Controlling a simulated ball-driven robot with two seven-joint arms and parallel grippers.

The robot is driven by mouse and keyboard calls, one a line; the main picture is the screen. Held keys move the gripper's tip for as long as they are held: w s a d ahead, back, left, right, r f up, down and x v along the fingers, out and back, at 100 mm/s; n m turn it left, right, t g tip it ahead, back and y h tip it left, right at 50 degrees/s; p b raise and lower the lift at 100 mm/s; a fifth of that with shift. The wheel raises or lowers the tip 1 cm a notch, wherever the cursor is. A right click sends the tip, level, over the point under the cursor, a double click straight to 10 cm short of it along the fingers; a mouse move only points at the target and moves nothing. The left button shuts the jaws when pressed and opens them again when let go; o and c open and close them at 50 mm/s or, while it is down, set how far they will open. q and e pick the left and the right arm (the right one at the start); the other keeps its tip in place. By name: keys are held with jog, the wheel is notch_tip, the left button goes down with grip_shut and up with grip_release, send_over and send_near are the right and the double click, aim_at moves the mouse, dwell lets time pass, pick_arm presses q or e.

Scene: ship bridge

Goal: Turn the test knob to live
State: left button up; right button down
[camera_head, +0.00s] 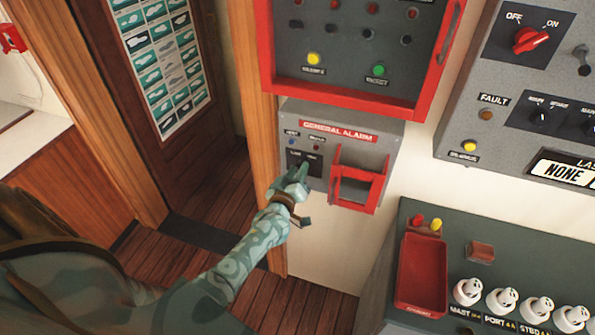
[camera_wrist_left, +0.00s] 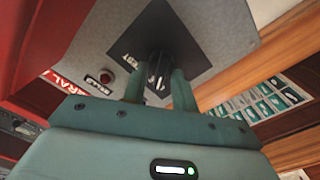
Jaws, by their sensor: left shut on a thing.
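The general alarm box (camera_head: 375,133) is a grey panel on the wall with a red label strip. The test knob (camera_wrist_left: 158,70) is black and sits on a dark square plate (camera_wrist_left: 150,38) on this box. My left gripper (camera_head: 296,181) reaches up to the plate, and in the left wrist view its two fingers (camera_wrist_left: 158,86) stand on either side of the knob, shut on it. In the head view the gripper covers the knob. The lettering on the plate is too small to read surely, so I cannot tell the knob's setting. My right gripper is not in view.
A red open frame (camera_head: 360,160) juts out on the box, just right of my gripper. A red-framed panel (camera_head: 345,95) with lamps hangs directly above. A grey console with a red tray (camera_head: 422,275) and white knobs stands at lower right. Floor (camera_head: 200,270) shows at lower left.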

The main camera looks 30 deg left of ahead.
pick_arm(q)
jog(key=shift+f, duration=0.1)
dwell(0.4)
jog(key=o, duration=1)
jog(key=shift+c, duration=0.2)
jog(key=p+v, duration=0.1)
jog(key=v, duration=1.5)
jog(key=shift+s, duration=0.15)
